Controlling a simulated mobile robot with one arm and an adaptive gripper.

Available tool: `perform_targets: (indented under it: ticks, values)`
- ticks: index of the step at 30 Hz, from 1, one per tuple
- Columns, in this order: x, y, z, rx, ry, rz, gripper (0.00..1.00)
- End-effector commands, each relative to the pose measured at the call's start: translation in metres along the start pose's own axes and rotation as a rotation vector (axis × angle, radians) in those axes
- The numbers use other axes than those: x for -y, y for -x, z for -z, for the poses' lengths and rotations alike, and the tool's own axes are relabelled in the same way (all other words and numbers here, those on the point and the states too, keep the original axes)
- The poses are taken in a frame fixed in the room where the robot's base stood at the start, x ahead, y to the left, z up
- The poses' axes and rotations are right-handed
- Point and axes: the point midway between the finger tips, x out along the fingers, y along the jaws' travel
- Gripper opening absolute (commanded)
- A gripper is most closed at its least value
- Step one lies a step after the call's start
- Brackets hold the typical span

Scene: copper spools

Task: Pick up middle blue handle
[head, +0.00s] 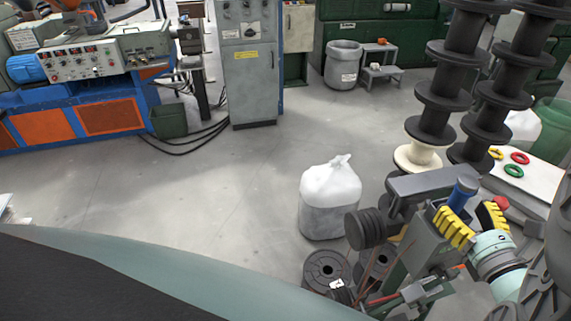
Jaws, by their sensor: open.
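One blue handle (463,192) shows at the right, standing up from a grey machine (435,183) at a slight tilt. My gripper (473,217) is open, with ridged yellow pads on its two fingers. One pad is just below and left of the blue handle, the other to its right. The handle's lower part is hidden near the left pad. I cannot tell whether either finger touches it or whether it lies fully between them. No other blue handle is plain in this view.
Stacks of black spools (433,125) stand behind the machine. A white table (535,180) with coloured rings is to the right. A white bag (329,190) and a black spool (326,268) are on the floor to the left. The middle floor is clear.

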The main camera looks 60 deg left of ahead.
Motion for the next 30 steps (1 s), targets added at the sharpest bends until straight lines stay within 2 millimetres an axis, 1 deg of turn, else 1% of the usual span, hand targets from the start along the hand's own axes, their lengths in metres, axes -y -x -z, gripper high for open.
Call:
perform_targets:
  ticks: [1,7,17,18,30]
  values:
    - [-0.004,-0.007,-0.006,0.001,0.0,-0.012,0.65]
    - [-0.003,-0.023,-0.002,0.0,0.0,-0.007,0.65]
    - [-0.003,-0.027,-0.001,-0.001,0.0,-0.006,0.65]
    - [-0.003,-0.027,-0.001,0.0,0.001,-0.006,0.66]
    - [-0.003,-0.026,-0.001,0.0,0.0,-0.005,0.25]
